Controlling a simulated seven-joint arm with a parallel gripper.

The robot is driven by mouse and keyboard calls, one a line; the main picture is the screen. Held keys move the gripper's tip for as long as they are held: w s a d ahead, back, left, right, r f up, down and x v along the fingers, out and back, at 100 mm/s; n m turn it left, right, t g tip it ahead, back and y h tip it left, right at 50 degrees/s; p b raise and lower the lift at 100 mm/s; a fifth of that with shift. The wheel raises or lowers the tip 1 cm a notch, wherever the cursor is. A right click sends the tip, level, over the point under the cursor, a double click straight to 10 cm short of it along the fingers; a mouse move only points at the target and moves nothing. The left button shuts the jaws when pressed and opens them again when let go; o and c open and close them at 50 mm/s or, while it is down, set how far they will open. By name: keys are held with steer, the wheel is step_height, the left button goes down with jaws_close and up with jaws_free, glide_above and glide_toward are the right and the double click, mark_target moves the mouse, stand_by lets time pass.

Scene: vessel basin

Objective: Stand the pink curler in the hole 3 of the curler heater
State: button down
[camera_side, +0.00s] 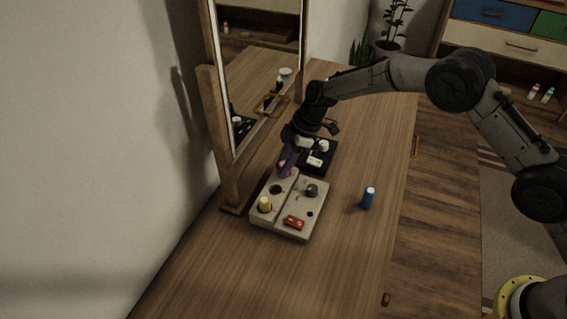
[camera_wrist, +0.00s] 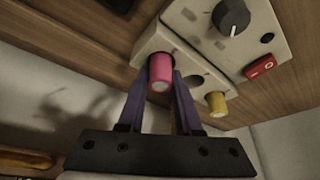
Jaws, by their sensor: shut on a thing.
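The pink curler (camera_wrist: 160,72) is held between the purple fingers of my gripper (camera_wrist: 161,82), with its round end toward the wrist camera. In the side view my gripper (camera_side: 286,164) points down at the back end of the curler heater (camera_side: 285,222), and a bit of pink shows at its tips. The curler is at the end of the heater's row of holes; I cannot tell whether its lower end is inside a hole. An empty dark hole (camera_side: 276,189) lies between it and the yellow curler (camera_side: 265,203), which stands in a hole. Hole numbers are not readable.
The heater has a dark knob (camera_side: 311,190) and a red switch (camera_side: 294,222). A blue curler (camera_side: 368,198) stands on the table to the right. A black tray (camera_side: 326,167) with white items sits behind the heater. A framed mirror (camera_side: 222,150) stands to the left.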

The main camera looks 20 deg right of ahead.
steer(key=c, duration=0.6)
jaws_free()
steer(key=shift+f, duration=0.1)
steer(key=shift+r, duration=0.25)
steer(key=v, duration=1.2)
